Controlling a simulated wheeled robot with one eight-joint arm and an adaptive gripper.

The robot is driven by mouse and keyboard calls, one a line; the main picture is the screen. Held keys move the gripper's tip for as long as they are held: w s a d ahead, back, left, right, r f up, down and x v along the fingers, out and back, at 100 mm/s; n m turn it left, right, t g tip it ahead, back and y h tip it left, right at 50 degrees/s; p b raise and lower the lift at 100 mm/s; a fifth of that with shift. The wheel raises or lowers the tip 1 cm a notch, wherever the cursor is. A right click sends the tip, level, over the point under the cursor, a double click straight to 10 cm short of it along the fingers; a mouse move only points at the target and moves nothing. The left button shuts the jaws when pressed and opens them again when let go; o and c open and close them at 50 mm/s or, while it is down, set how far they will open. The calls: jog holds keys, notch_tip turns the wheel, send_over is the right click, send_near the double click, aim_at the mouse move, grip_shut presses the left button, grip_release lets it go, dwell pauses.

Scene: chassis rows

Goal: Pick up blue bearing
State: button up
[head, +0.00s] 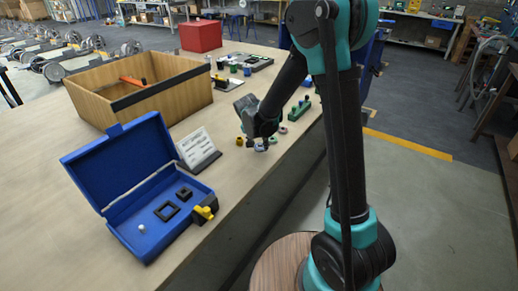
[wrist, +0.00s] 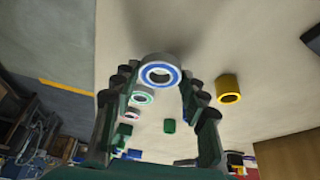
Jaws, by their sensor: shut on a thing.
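The blue bearing (wrist: 160,73) is a grey ring with a blue inner face. In the wrist view it sits between the fingertips of my gripper (wrist: 155,88), which is shut on it. In the head view my gripper (head: 262,142) is at the right edge of the table, and the blue bearing (head: 261,148) shows just below the fingers. I cannot tell whether it still touches the table.
In the head view, an open blue case (head: 150,180), a sign (head: 197,148) and a wooden box (head: 140,90) stand to the left. A green holder (head: 299,110) lies beyond my gripper.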

notch_tip(320, 180, up, 18)
dwell(0.3)
jog(key=shift+d+f, duration=0.1)
